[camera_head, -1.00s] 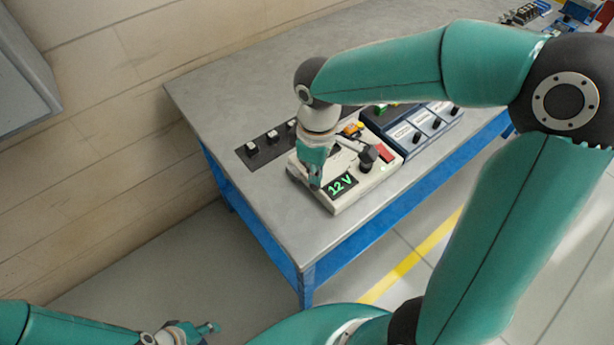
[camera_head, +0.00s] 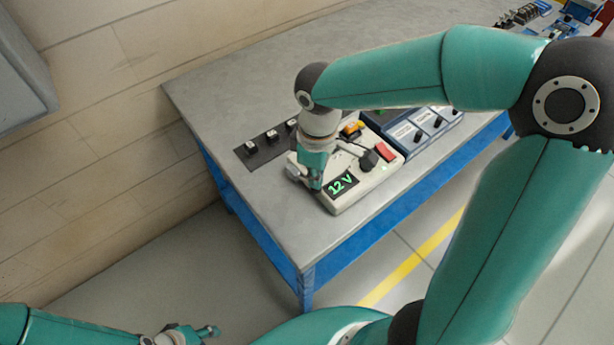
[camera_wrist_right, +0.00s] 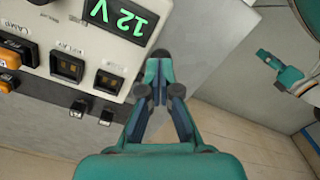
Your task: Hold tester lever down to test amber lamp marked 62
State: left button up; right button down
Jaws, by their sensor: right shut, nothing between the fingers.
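The cream tester box (camera_head: 347,203) sits on the bench with its green 12 V display (camera_head: 341,185) lit. Its grey lever with a dark knob (camera_head: 369,160) lies between the display and a red block. Orange pieces (camera_head: 352,129) show behind my wrist; in the right wrist view orange parts (camera_wrist_right: 9,56) stand by the LAMP label. No 62 is readable. My right gripper (camera_head: 316,187) is shut and empty at the box's left edge, beside the display, apart from the knob; its tips also show in the right wrist view (camera_wrist_right: 160,54). My left gripper (camera_head: 209,331) is low, away from the bench.
A black strip (camera_head: 262,147) with small switch-like parts lies left of the tester. Blue-grey modules with black knobs (camera_head: 418,136) stand to the right. The grey bench top (camera_head: 215,95) is clear at back left. My right arm hides part of the bench.

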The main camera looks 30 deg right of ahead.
jog(key=shift+s+f, duration=0.15)
jog(key=shift+f, duration=0.2)
jog(key=shift+s+f+b, duration=0.1)
jog(key=shift+f+b, duration=0.15)
jog(key=shift+b, duration=0.25)
jog(key=shift+f, duration=0.1)
dwell(0.3)
jog(key=shift+s+f+b, duration=0.15)
jog(key=shift+f+b, duration=0.2)
jog(key=shift+b, duration=0.05)
jog(key=shift+s+f+b, duration=0.1)
jog(key=shift+f+b, duration=0.25)
jog(key=shift+f, duration=0.25)
dwell(0.4)
dwell(1.7)
